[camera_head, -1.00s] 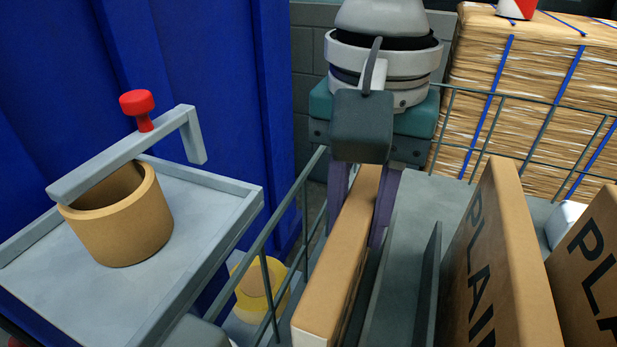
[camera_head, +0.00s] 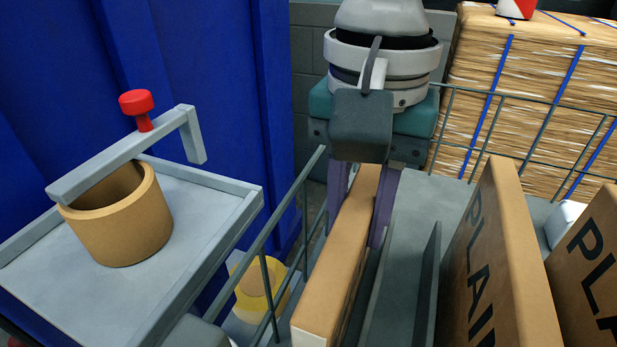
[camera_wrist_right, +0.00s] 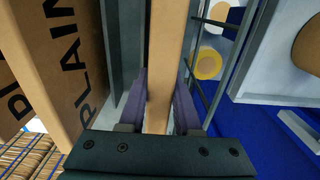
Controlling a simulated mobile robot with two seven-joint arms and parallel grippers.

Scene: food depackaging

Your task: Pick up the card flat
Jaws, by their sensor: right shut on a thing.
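The card flat (camera_head: 334,270) is a thin brown cardboard piece standing on edge in a slot of the wire-sided rack. My right gripper (camera_head: 364,205) is above its far end, with one purple finger on each side, shut on it. In the right wrist view the card flat (camera_wrist_right: 164,60) runs between the two fingers (camera_wrist_right: 167,112). The lower part of the card flat is hidden by the rack and the fingers. My left gripper is not in view.
Cardboard flats marked "PLAIN" (camera_head: 497,260) stand to the right behind a grey divider (camera_head: 428,285). A wire rail (camera_head: 283,230) runs along the left. Further left, a grey tray (camera_head: 200,200) holds a brown ring (camera_head: 120,225) under a bar with a red knob (camera_head: 137,104). A strapped bale (camera_head: 540,90) stands behind.

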